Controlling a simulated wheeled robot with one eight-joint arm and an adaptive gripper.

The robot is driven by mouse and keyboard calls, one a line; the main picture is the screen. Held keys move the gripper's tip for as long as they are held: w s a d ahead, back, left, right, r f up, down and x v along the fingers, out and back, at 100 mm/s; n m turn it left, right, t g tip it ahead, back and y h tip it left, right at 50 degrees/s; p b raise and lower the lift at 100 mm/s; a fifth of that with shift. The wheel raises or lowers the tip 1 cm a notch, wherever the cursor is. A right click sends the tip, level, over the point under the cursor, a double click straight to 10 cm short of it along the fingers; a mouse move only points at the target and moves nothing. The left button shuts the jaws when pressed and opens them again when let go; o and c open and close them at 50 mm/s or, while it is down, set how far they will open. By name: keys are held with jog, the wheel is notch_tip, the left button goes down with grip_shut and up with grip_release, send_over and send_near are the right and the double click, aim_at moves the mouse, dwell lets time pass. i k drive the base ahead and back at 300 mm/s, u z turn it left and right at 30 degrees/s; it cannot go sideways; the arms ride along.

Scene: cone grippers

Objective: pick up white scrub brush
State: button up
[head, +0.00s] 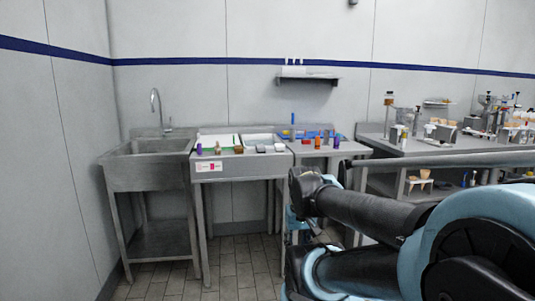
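I cannot pick out the white scrub brush with certainty. Small white items (293,69) sit on the wall shelf, but they are too small to identify. Small pale and grey objects also lie on the middle counter. My blue and black arm fills the lower right, with a dark end in front of the counter's right side. I cannot make out gripper fingers or anything held there.
A steel sink (150,148) with a tall tap stands at left. The middle counter (238,166) holds several small coloured items and a green board. A right-hand counter (410,150) carries jars and equipment. Tiled floor (240,265) shows clear in front.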

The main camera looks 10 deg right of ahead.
aim_at(217, 148)
jog(key=i, duration=1.95)
jog(key=z, duration=0.1)
jog(key=k, duration=0.65)
jog(key=z, duration=0.3)
